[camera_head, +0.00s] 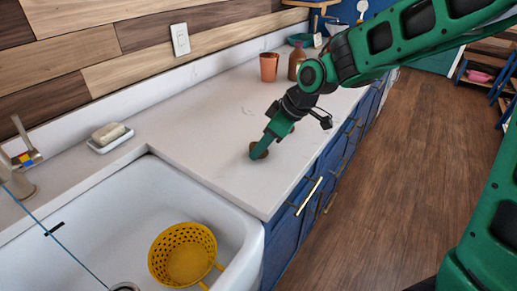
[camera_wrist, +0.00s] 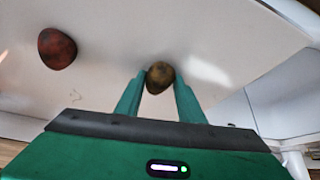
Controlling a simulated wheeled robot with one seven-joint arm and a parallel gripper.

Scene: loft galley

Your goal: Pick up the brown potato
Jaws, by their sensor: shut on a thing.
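The brown potato (camera_wrist: 160,77) is round and dull brown. It sits between the two fingertips of my gripper (camera_wrist: 159,84) in the wrist view, with a finger against each side. In the head view the potato (camera_head: 258,151) shows at the tip of my gripper (camera_head: 263,146), low over the white counter near its front edge. Whether it touches the counter is not clear. A reddish-brown rounded thing (camera_wrist: 57,48) lies on the counter apart from my gripper, to the left in the wrist view.
The white sink holds a yellow colander (camera_head: 183,255). A soap dish (camera_head: 110,138) stands by the faucet (camera_head: 22,165). A copper-coloured cup (camera_head: 268,67) and a brown bottle (camera_head: 297,63) stand farther back. The counter's middle (camera_head: 200,115) is clear.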

